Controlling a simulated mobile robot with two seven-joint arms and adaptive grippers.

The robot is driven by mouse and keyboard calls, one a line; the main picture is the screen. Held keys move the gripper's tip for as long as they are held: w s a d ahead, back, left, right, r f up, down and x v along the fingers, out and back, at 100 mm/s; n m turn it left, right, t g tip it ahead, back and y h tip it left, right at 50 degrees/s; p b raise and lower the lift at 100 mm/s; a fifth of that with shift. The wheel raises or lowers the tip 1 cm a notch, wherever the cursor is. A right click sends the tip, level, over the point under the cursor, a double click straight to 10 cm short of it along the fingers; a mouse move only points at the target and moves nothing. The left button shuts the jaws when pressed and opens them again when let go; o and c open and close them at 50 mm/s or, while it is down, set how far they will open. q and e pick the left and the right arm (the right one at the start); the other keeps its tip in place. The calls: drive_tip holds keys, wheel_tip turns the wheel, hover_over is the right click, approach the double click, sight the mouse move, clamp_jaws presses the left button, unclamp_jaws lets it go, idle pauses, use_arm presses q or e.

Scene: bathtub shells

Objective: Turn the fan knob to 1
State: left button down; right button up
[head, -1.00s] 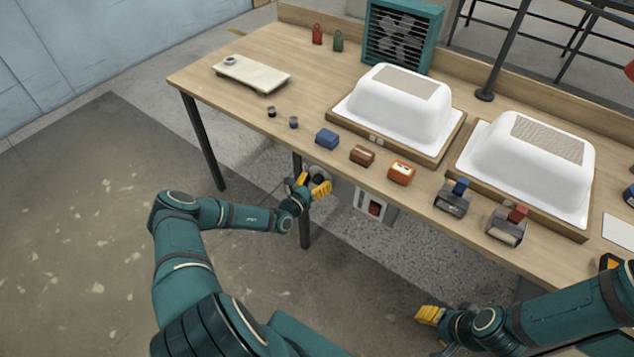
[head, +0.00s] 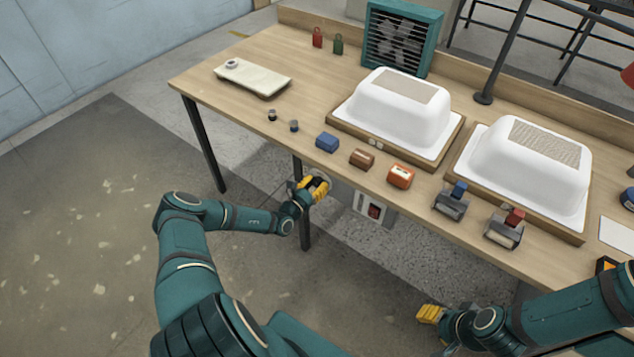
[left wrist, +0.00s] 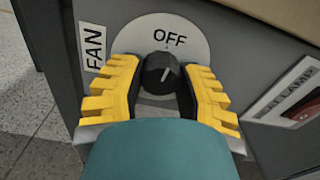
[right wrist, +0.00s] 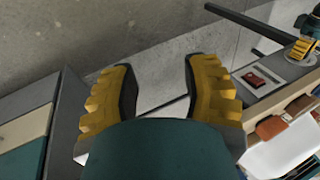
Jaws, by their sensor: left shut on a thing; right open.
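The fan knob (left wrist: 161,73) is black and round with a white pointer mark, seen in the left wrist view. It sits on a round white plate (left wrist: 195,38) marked OFF at the top, beside a FAN label (left wrist: 94,48). The pointer looks near the OFF side, tilted slightly right; other markings are hidden. My left gripper (head: 318,188) is shut on the knob, its yellow fingers on either side. The teal fan (head: 402,38) stands at the back of the table. My right gripper (head: 430,314) is open and empty, low in front of the table; it also shows in the right wrist view (right wrist: 160,88).
A red switch (left wrist: 302,112) on a lamp-labelled plate is right of the knob. Above, the wooden table (head: 225,105) carries two white tubs (head: 400,108) (head: 530,160), small blocks and two clamp-like tools (head: 451,200) along its front edge. Floor at left is clear.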

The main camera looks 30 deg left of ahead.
use_arm(q)
drive_tip(key=m+p, duration=0.3)
drive_tip(key=m, duration=0.1)
drive_tip(key=shift+r+p, duration=0.15)
drive_tip(key=shift+p, duration=0.2)
drive_tip(key=shift+m+p, duration=0.65)
drive_tip(key=shift+m, duration=0.45)
drive_tip(key=m+p, duration=0.3)
drive_tip(key=m, duration=0.2)
drive_tip(key=shift+a, duration=0.15)
drive_tip(key=m+p, duration=0.2)
drive_tip(key=m, duration=0.3)
drive_tip(key=shift+a, duration=0.1)
drive_tip(key=shift+m, duration=0.3)
drive_tip(key=c, duration=0.6)
unclamp_jaws()
drive_tip(key=shift+o, duration=0.2)
